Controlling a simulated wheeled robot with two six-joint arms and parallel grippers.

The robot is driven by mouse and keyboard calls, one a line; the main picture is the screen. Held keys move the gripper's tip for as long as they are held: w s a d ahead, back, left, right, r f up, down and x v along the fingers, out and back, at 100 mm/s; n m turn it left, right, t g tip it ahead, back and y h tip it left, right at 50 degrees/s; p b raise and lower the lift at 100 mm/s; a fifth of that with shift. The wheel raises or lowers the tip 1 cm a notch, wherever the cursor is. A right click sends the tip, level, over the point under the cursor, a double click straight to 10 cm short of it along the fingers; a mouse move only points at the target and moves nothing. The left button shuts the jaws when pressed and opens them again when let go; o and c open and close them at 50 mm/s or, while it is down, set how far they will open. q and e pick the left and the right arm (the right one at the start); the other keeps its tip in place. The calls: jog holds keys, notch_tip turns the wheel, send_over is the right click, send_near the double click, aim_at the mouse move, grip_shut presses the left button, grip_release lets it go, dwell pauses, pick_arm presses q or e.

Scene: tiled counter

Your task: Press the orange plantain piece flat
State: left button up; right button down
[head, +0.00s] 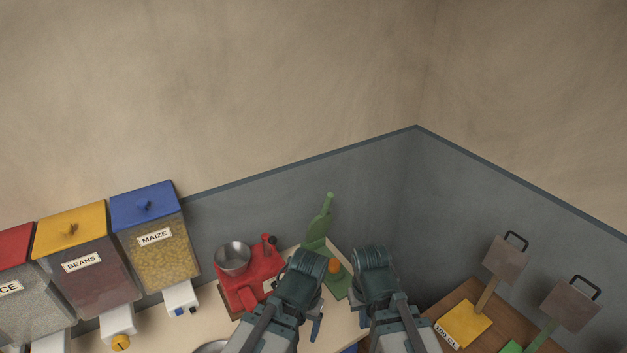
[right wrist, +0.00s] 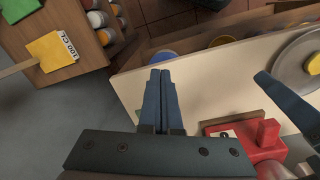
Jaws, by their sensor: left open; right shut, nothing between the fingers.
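In the head view, the orange plantain piece (head: 334,266) sits on the green press (head: 318,226), whose tall handle stands upright. The piece shows as a rounded lump between my two arms, and the arms hide part of the press base. My left gripper (head: 316,327) is in front of the press and to its left, open and apart from the piece. My right gripper (head: 363,318) is in front and to the right. In the right wrist view, the right gripper (right wrist: 158,85) has its fingers together with nothing between them.
A red mill (head: 250,283) with a metal bowl stands left of the press. Beans (head: 85,262) and maize (head: 152,238) dispensers stand further left. A wooden surface at right holds a yellow block (head: 463,323). A metal plate (right wrist: 288,65) lies on the counter. Walls close the back corner.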

jog(key=w+d+r+p, duration=0.1)
jog(key=w+r+p, duration=0.1)
jog(key=r+p, duration=0.35)
jog(key=w+d+r+p, duration=0.1)
jog(key=w+r+p, duration=0.2)
jog(key=r+p, duration=0.3)
jog(key=w+a+r+n+t+p, duration=0.1)
jog(key=w+a+r+p, duration=0.2)
jog(key=w+r+p, duration=0.85)
jog(key=w+a+n+b, duration=0.1)
jog(key=w+a+n, duration=0.2)
jog(key=w+a, duration=0.6)
jog(key=w+a+n+b, duration=0.2)
jog(key=w+a+n, duration=0.15)
jog(key=w, duration=0.85)
jog(key=shift+m+y, duration=0.35)
jog(key=shift+y, duration=0.05)
jog(key=f+b, duration=0.3)
jog(key=f, duration=0.1)
jog(key=s+d+f+b, duration=0.1)
jog(key=f+b, duration=0.3)
jog(key=d+f+b, duration=0.1)
jog(key=f+b, duration=0.3)
jog(key=shift+s, duration=0.2)
jog(key=shift+w+a, duration=0.1)
